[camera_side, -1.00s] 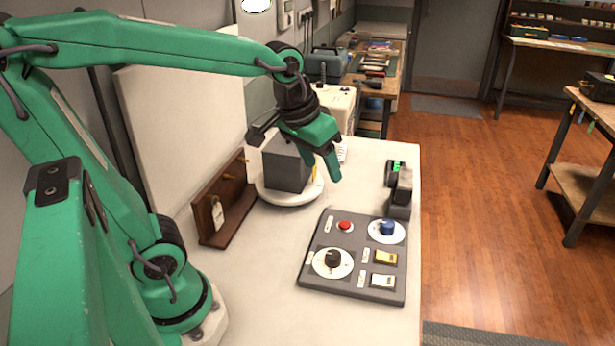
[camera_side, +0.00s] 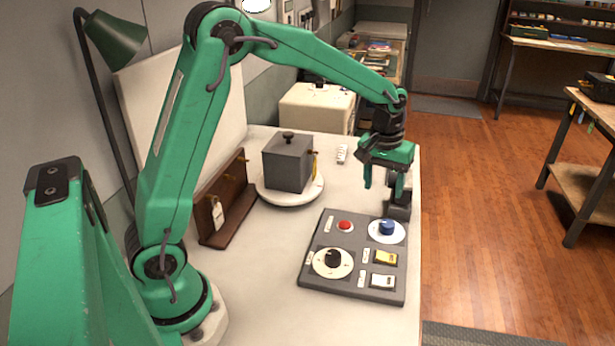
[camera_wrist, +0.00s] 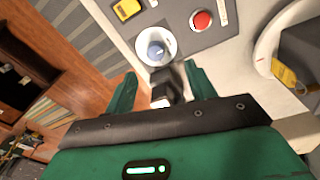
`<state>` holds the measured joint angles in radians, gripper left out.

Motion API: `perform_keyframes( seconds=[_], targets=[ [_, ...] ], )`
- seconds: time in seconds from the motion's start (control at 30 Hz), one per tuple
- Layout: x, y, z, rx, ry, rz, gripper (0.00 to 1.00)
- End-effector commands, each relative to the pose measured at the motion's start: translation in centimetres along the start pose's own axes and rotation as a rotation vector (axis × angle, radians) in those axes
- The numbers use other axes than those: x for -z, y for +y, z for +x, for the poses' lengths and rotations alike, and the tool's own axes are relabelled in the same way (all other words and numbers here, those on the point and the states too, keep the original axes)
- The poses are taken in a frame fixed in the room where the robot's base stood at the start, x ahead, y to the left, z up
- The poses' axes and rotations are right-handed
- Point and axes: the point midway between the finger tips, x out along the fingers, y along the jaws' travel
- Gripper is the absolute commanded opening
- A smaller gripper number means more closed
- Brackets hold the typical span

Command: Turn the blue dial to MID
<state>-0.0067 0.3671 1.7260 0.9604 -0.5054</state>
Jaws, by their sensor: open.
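The blue dial (camera_side: 387,227) sits on a round white plate at the far right corner of a dark grey control panel (camera_side: 313,275). In the wrist view the blue dial (camera_wrist: 155,50) shows on its white plate beyond the fingertips, with a light pointer line; its markings are too small to read. My gripper (camera_side: 383,186) is open and empty, pointing down above and a little behind the dial, apart from it. Its two green fingers (camera_wrist: 160,82) show in the wrist view with the dial ahead of the gap.
A dark grey device (camera_side: 398,208) stands close behind the dial, near my fingers. The panel also holds a red button (camera_side: 345,225), a black dial (camera_side: 333,259), and yellow (camera_side: 386,258) and white (camera_side: 383,281) switches. A grey lidded box (camera_side: 289,163) stands on a round white base.

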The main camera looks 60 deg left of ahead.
Motion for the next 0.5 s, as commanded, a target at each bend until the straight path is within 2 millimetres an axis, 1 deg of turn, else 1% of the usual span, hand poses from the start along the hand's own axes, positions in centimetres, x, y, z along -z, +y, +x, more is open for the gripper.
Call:
perform_keyframes(
  seconds=[0.03,0.2,0.33,0.5],
  targets=[
    [0.5,0.3,1.1,0.008,-0.014,-0.016,0.55],
    [1.7,0.9,3.6,0.023,-0.040,-0.056,0.55],
    [2.1,1.1,4.6,0.030,-0.049,-0.074,0.55],
    [2.2,1.2,4.8,0.031,-0.052,-0.079,0.55]
  ],
)
